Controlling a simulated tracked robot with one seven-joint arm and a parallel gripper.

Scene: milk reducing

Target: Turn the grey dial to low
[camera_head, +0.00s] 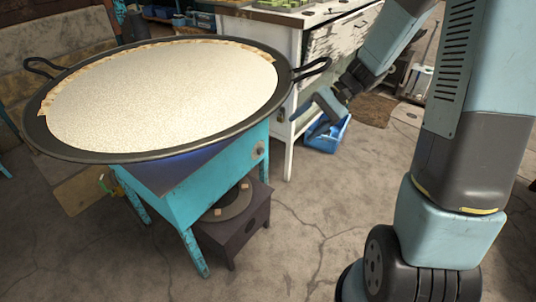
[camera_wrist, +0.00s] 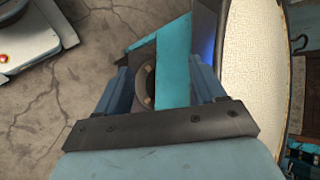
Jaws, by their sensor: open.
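A small grey dial (camera_head: 259,151) sits on the side panel of the turquoise burner stand (camera_head: 190,185), below the right edge of the wide pan (camera_head: 60,148). Its pointer setting is too small to read. My gripper (camera_head: 312,108) is open and empty, to the right of the dial and apart from it, near the pan's right handle. In the wrist view my open gripper (camera_wrist: 160,68) has the turquoise stand (camera_wrist: 175,50) beyond and between its fingers. I cannot make out the dial in the wrist view.
The pan holds a pale, milky surface (camera_head: 165,95). A dark low block with a round ring (camera_head: 235,215) stands beneath the burner stand. A white cabinet (camera_head: 292,60) and a blue bin (camera_head: 328,138) are behind my gripper. The cracked floor in front is clear.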

